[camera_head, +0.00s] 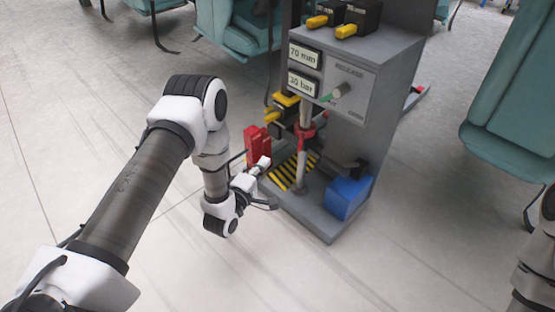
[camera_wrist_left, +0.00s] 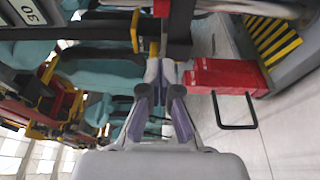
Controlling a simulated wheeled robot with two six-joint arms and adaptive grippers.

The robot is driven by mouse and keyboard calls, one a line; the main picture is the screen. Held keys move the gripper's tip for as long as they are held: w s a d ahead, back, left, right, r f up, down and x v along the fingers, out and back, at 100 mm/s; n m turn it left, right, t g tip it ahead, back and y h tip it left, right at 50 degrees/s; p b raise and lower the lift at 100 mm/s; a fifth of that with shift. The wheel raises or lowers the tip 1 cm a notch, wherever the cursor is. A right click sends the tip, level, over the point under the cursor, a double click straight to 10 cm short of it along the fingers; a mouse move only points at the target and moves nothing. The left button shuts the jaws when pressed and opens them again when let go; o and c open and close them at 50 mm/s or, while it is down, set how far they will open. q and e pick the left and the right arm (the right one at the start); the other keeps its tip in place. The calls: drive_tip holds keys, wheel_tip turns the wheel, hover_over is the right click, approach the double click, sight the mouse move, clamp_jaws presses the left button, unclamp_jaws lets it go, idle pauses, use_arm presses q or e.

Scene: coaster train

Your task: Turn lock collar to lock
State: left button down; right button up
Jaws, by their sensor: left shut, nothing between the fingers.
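The red collar (camera_head: 305,132) sits around the grey upright post of the machine, above the yellow-and-black striped plate. I take it to be the lock collar. My left gripper (camera_head: 264,163) is low at the machine's front left, below and left of the collar and apart from it. In the left wrist view its fingertips (camera_wrist_left: 160,68) are together with nothing between them. Red and yellow parts (camera_wrist_left: 161,8) lie beyond the tips there; I cannot tell whether the collar is among them. My right gripper is out of view; only part of that arm shows at the right edge.
A red block (camera_head: 257,145) with a black wire handle is close beside my left gripper; it also shows in the wrist view (camera_wrist_left: 225,77). A blue box (camera_head: 348,197) stands on the machine's base at right. Teal seats (camera_head: 238,28) stand behind. Floor at left is clear.

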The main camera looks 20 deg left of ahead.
use_arm(q)
drive_tip(key=b, duration=0.4)
approach(303, 135)
drive_tip(key=w+a+f, duration=0.1)
drive_tip(key=w+a, duration=0.2)
drive_tip(key=a, duration=0.2)
drive_tip(key=d+b, duration=0.1)
drive_tip(key=d, duration=0.1)
drive_tip(key=d+b, duration=0.1)
drive_tip(key=d, duration=0.1)
drive_tip(key=shift+w, duration=0.4)
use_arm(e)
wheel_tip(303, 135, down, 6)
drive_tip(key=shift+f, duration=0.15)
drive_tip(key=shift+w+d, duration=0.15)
